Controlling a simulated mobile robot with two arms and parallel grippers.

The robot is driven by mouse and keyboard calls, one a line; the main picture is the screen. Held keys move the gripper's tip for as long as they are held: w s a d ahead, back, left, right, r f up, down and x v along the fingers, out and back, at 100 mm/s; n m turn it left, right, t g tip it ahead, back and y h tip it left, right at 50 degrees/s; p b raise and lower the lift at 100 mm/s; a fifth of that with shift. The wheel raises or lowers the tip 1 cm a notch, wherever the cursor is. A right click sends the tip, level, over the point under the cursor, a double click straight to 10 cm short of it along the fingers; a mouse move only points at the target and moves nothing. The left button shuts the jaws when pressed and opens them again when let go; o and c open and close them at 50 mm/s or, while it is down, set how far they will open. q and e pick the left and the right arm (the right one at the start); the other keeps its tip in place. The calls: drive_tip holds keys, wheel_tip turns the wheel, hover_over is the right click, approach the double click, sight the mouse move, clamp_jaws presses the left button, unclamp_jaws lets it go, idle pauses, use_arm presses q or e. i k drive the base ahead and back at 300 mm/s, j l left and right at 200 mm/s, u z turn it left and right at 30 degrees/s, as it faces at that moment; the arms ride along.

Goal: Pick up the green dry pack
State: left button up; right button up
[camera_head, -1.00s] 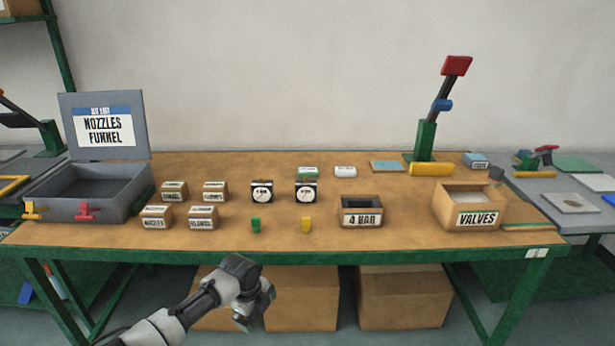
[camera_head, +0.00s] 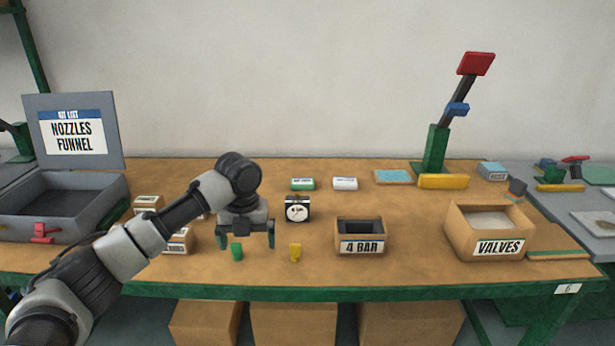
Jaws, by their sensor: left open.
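A small green pack with a white label (camera_head: 302,184) lies flat at the back of the table, left of a similar white pack (camera_head: 345,184). Its lettering is too small to read. My left gripper (camera_head: 246,238) is open and empty, pointing down over the front middle of the table, in front and to the left of the green pack. A small green piece (camera_head: 237,251) shows by its left finger, and a yellow piece (camera_head: 295,252) stands to the right. My right gripper is out of view.
A gauge (camera_head: 297,209) stands between my gripper and the green pack. The 4 BAR box (camera_head: 361,247) and VALVES box (camera_head: 459,251) are to the right, the open grey case (camera_head: 115,189) to the left. My arm hides some small boxes.

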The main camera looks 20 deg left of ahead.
sight(301, 183)
drive_tip(key=i, duration=1.45)
